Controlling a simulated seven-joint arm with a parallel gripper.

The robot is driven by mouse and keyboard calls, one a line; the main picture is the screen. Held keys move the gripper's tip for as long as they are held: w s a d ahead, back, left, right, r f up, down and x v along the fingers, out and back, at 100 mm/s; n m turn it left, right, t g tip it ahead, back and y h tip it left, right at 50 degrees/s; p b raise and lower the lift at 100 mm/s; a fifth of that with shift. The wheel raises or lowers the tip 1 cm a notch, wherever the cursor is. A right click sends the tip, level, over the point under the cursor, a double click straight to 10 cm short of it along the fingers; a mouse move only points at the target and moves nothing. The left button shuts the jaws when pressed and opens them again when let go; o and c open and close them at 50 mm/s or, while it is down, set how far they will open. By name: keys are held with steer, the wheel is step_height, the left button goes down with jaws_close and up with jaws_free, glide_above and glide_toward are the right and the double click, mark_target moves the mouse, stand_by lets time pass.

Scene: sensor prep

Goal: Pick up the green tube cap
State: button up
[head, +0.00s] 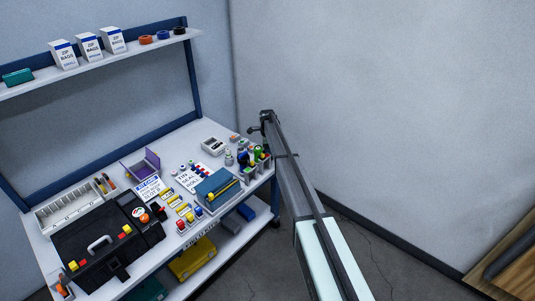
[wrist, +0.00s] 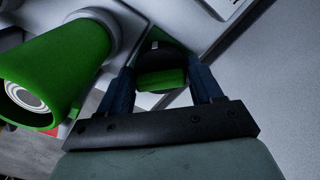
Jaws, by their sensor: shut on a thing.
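My gripper (wrist: 160,75) shows in the wrist view with its two dark blue fingers on either side of a small round green cap, the green tube cap (wrist: 162,77), which is mostly in shadow. The fingers are shut on it. The cap cannot be made out there.
A large green cone-shaped piece with a pale ringed end (wrist: 60,62) is close on the left in the wrist view. The bench (head: 187,149) holds a rack area with bottles and tubes (head: 255,158), a blue case (head: 217,186) and a black toolbox (head: 100,248). A shelf (head: 100,62) runs behind.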

mark_target(258, 148)
steer(key=shift+r, duration=0.1)
step_height(258, 148, up, 8)
steer(key=shift+s+r, duration=0.1)
steer(key=shift+r, duration=0.05)
steer(key=s+a+r+n, duration=0.1)
steer(key=s+r, duration=0.1)
steer(key=s+a+r+n, duration=0.1)
steer(key=s+a+r, duration=0.1)
steer(key=s+a+r+n, duration=0.1)
steer(key=a+r, duration=0.1)
steer(key=r, duration=0.1)
steer(key=shift+s, duration=0.4)
steer(key=shift+f, duration=1.75)
steer(key=shift+f, duration=1.3)
stand_by(3.2)
